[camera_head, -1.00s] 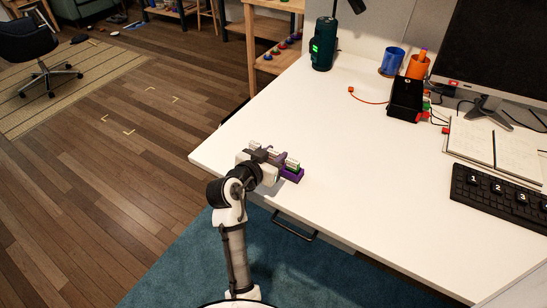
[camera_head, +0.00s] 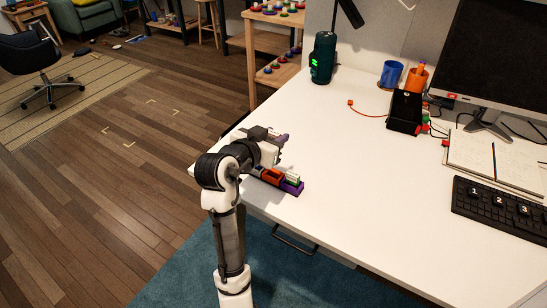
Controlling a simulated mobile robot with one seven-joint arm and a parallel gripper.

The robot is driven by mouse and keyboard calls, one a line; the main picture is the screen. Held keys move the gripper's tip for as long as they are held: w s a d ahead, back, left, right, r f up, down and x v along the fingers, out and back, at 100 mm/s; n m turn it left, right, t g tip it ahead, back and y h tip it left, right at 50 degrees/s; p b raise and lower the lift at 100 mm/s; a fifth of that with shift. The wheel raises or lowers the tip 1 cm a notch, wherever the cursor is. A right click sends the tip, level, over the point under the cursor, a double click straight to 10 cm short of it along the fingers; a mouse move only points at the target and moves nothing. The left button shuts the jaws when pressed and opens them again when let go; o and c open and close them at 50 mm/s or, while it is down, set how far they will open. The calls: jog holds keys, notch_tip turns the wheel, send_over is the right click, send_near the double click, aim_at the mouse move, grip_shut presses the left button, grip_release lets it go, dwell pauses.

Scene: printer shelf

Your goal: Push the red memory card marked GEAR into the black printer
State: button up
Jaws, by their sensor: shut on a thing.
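My gripper (camera_head: 274,138) is raised just above the near-left edge of the white desk, beyond my bent wrist. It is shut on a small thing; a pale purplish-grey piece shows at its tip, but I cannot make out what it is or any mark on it. My arm hides part of the holder.
A keyboard (camera_head: 500,205) and open notebook (camera_head: 495,160) lie at right. The desk's middle is clear.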

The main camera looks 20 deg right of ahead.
aim_at(273, 132)
notch_tip(273, 132, up, 9)
jog(key=shift+f, duration=0.2)
notch_tip(273, 132, up, 4)
jog(key=p, duration=0.3)
jog(key=shift+f, duration=0.1)
dwell(0.4)
